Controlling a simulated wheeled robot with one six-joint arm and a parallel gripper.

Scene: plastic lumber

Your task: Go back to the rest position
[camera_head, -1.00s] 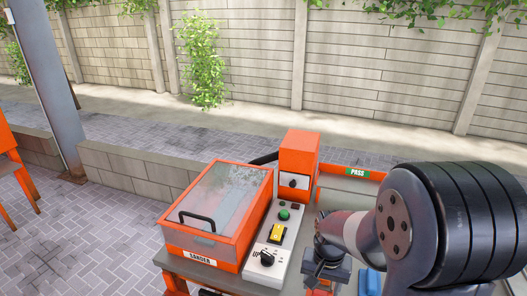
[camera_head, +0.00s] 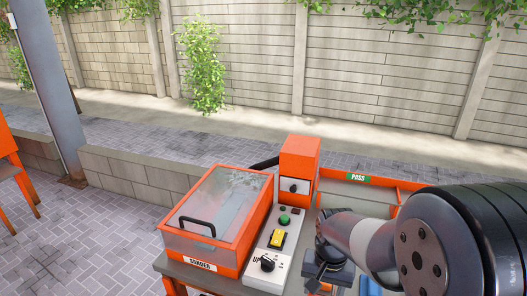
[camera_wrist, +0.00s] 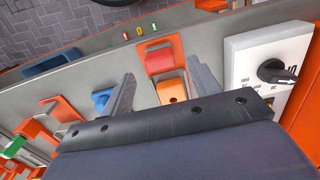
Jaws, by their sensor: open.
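My gripper (camera_wrist: 158,92) is open in the wrist view, its two grey fingers apart with nothing held between them. An orange-red block-like part (camera_wrist: 160,58) and an orange piece (camera_wrist: 172,90) show beyond and between the fingers; I cannot tell their exact distance. In the head view my arm comes in from the lower right, and the gripper body (camera_head: 328,268) hangs over the table just right of the control panel (camera_head: 276,240). The fingertips are hidden in that view.
The orange sander box (camera_head: 222,215) with a clear, closed lid stands left of the panel. An orange tray marked PASS (camera_head: 385,187) is behind my arm. Blue, green and red parts (camera_wrist: 15,147) lie on the table.

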